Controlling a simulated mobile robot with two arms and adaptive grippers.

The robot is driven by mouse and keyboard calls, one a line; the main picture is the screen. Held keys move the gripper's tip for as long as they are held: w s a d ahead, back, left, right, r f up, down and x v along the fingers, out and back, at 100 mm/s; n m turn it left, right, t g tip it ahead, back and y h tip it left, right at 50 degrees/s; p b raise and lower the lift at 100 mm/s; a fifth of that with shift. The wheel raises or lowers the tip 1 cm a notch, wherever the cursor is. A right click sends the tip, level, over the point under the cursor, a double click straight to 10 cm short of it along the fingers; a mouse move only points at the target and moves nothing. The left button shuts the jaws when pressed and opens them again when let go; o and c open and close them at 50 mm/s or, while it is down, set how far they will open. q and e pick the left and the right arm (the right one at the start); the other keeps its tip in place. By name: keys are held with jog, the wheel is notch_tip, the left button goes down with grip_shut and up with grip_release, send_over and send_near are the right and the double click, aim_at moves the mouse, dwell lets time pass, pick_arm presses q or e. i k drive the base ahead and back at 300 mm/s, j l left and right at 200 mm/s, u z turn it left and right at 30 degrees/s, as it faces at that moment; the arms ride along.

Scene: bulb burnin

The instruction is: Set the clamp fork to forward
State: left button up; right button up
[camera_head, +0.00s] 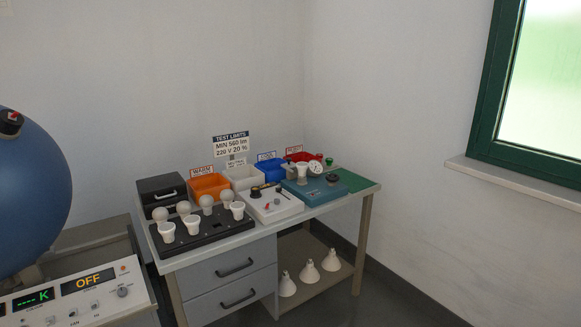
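I cannot make out the clamp fork for certain at this distance. A white box-like device (283,211) stands at the front middle of the workbench, with a dark lever-like part (257,191) and a small red part (267,206) on top. The setting of these parts is too small to tell. Right of it is a teal device (325,192) with a round dial gauge (315,168), a white bulb-like piece (302,172) and a dark knob (332,179). Neither of my grippers is in view.
A black rack (205,236) with several bulbs stands on the bench's left. Behind are a black case (160,190) and orange (210,187), white and blue bins. A blue sphere (30,200) and control panel (75,296) reading OFF stand left. Floor shows at right.

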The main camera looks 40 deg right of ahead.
aim_at(289, 166)
jog(key=i+l, duration=0.2)
jog(key=l, duration=0.25)
jog(key=i+l, duration=0.25)
jog(key=l, duration=0.15)
jog(key=i+l, duration=0.2)
jog(key=l, duration=0.25)
jog(key=i+l, duration=0.2)
jog(key=l, duration=0.2)
jog(key=i+l, duration=0.25)
jog(key=l, duration=0.2)
jog(key=i+l, duration=0.2)
jog(key=l, duration=0.2)
jog(key=i+l, duration=0.2)
jog(key=l, duration=0.25)
jog(key=z, duration=0.05)
